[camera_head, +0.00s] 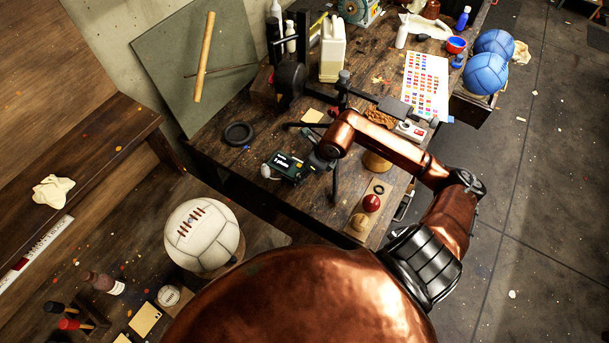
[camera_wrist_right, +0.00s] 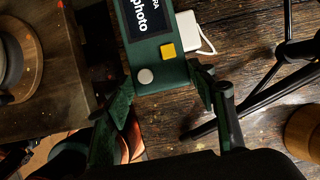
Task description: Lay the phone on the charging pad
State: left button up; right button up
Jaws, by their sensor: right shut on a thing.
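The phone (camera_head: 287,165) is a dark green slab with a screen reading "photo". In the right wrist view the phone (camera_wrist_right: 152,42) also shows a yellow square and a round silver button at its near end. My right gripper (camera_head: 310,169) is shut on that near end, and its fingers (camera_wrist_right: 161,90) flank it in the wrist view. A white slab with a white cable (camera_wrist_right: 188,34) lies on the table beside the phone and partly behind it; it looks like the charging pad, though I cannot be sure. The gap between phone and table is hard to judge. My left gripper is out of view.
A black tripod-like stand (camera_head: 334,180) is close to my right gripper. A black ring (camera_head: 238,133) lies on the table to the left. A white ball (camera_head: 202,235) sits below the table's front edge. Bottles and a colour chart (camera_head: 425,84) fill the back.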

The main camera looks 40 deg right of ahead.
jog(key=f+p, duration=0.1)
jog(key=f, duration=0.2)
jog(key=shift+a, duration=0.2)
jog(key=shift+f, duration=0.2)
jog(key=o, duration=1.3)
jog(key=b+v, duration=0.1)
jog(key=v, duration=1.1)
jog(key=shift+b, duration=0.35)
jog(key=shift+d, duration=0.1)
